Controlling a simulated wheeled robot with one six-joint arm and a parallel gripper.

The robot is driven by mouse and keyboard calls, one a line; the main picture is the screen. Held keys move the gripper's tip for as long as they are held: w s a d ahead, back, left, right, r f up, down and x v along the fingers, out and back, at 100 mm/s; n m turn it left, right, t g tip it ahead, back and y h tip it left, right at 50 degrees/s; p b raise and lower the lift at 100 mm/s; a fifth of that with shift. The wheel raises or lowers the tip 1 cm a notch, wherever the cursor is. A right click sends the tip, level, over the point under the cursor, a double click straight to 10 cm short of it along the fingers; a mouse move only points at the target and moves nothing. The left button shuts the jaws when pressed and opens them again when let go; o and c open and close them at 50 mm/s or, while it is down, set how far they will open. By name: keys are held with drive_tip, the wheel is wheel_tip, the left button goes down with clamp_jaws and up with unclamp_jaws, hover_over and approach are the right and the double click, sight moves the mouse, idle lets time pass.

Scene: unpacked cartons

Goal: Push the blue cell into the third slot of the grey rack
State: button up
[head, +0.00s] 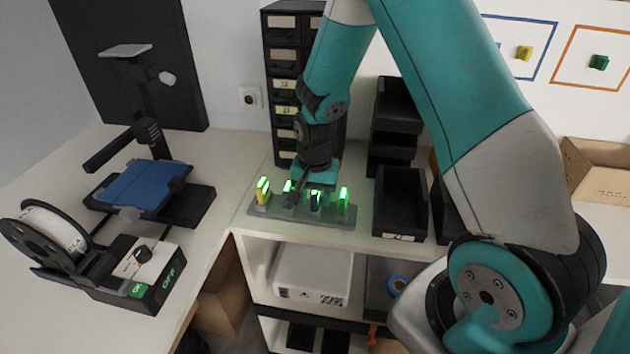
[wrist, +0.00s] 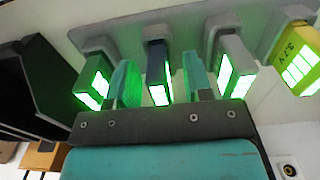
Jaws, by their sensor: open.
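The grey rack (head: 305,212) stands on the shelf top and runs across the upper wrist view (wrist: 125,18). The blue cell (wrist: 155,68) stands at the rack's third position from the left in the head view, its base at a grey collar and its lit end toward my wrist. How deep it sits is hard to tell. My gripper (wrist: 160,64) is open, with one teal finger on each side of the blue cell and narrow gaps visible. In the head view my gripper (head: 315,188) is over the rack and partly hides the blue cell.
A yellow cell (head: 263,191), a grey cell (wrist: 236,66) and a green cell (head: 343,201) stand in the rack. Black bins (head: 400,200) stand right of it, and a drawer cabinet (head: 284,90) rises behind. A 3D printer (head: 145,190) is left; counter between is clear.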

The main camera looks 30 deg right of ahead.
wheel_tip(320, 180, up, 17)
drive_tip(key=b, duration=0.1)
drive_tip(key=shift+r, duration=0.15)
idle(0.7)
drive_tip(key=s+a+r+n+y, duration=0.2)
drive_tip(key=s+a+n, duration=0.5)
drive_tip(key=s, duration=0.3)
drive_tip(key=s+a+r+n+y, duration=0.2)
drive_tip(key=s+a+n, duration=0.6)
drive_tip(key=s+a, duration=0.1)
drive_tip(key=shift+s+a+r, duration=0.25)
drive_tip(key=shift+s, duration=0.4)
